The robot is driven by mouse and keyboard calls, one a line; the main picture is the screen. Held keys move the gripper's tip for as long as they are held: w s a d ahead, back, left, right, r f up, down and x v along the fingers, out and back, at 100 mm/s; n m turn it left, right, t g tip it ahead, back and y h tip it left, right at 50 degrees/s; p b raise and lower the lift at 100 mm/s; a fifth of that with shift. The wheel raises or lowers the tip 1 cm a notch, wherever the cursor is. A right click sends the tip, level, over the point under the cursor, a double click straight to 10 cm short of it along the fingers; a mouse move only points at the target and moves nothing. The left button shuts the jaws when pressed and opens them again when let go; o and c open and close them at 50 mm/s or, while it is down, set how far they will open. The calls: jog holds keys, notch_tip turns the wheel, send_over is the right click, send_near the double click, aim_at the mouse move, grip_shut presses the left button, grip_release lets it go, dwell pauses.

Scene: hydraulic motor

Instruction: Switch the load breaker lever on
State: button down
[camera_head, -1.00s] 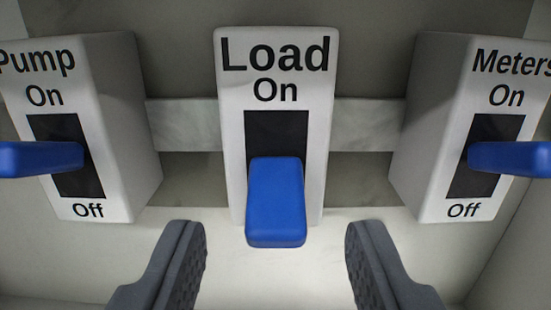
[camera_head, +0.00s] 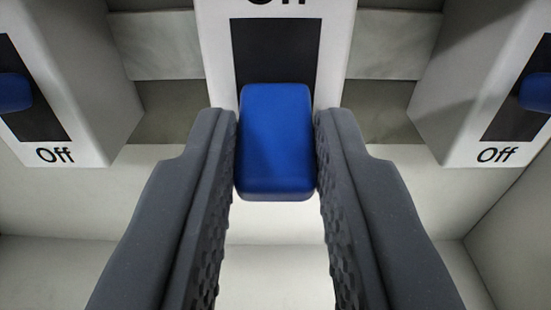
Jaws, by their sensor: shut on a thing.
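The blue load breaker lever (camera_head: 275,150) sticks out toward me from the dark slot (camera_head: 277,52) of the middle white breaker box (camera_head: 214,45). My gripper (camera_head: 277,135) is shut on the lever, with one grey ridged finger against each side. The box's lower part and the label above the slot are cut off by the top edge or hidden behind the lever.
The pump breaker box (camera_head: 85,90) stands at the left and the meters breaker box (camera_head: 475,80) at the right, each with a blue lever and an "Off" label. A pale wall and ledge (camera_head: 80,210) lie below, with free room there.

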jog(key=r+g+p, duration=0.1)
jog(key=g+p, duration=0.1)
jog(key=p, duration=0.1)
jog(key=shift+r, duration=0.25)
jog(key=shift+g+p, duration=0.6)
jog(key=shift+g, duration=0.1)
jog(key=c, duration=1.2)
grip_release()
jog(key=shift+c, duration=0.2)
jog(key=shift+s, duration=0.1)
